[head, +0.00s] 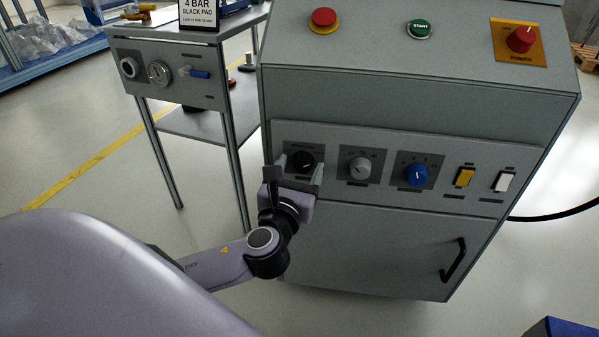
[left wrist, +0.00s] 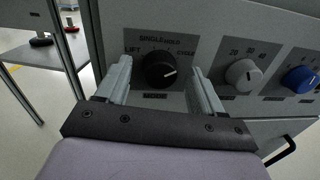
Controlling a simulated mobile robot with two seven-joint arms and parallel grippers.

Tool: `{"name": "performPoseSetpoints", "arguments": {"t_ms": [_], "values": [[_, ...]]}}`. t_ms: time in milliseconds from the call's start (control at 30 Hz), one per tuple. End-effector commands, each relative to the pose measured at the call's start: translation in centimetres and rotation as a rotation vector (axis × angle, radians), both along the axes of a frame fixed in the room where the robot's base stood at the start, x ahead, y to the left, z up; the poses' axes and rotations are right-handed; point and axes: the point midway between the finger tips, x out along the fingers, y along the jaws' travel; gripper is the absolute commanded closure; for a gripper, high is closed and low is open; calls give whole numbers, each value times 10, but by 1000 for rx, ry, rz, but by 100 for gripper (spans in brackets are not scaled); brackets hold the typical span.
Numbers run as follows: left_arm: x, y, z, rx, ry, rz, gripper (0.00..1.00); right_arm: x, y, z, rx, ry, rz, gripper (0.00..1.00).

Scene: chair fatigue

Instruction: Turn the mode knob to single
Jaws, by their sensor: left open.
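The black mode knob (left wrist: 160,70) is on the grey control panel, above a label reading MODE. Lettering around it reads LIFT at left and SINGLE at top, with smaller words toward the right. Its pale pointer mark faces roughly right, away from SINGLE. My left gripper (head: 299,168) is open in front of the knob, which also shows in the head view (head: 303,160). In the left wrist view the fingers (left wrist: 159,77) stand on either side of the knob, with visible gaps. I cannot tell whether the tips touch the panel. My right gripper is out of view.
Right of the mode knob are a grey knob (head: 360,168), a blue knob (head: 416,175), a yellow switch (head: 464,177) and a white switch (head: 503,181). A black door handle (head: 454,259) projects below. A metal-framed cart (head: 233,125) stands to the left.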

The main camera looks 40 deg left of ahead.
Motion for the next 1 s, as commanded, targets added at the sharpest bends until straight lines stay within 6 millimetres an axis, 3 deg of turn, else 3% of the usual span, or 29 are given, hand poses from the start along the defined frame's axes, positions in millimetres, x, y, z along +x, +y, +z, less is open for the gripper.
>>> {"name": "performPoseSetpoints", "arguments": {"t_ms": [300,467,500,1000], "values": [[3,1,0,0,0,0,33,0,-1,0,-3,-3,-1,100],[3,1,0,-1,0,0,85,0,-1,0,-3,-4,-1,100],[3,1,0,-1,0,0,89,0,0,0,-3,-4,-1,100],[2,1,-1,-116,-52,0,88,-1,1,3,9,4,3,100]]}}
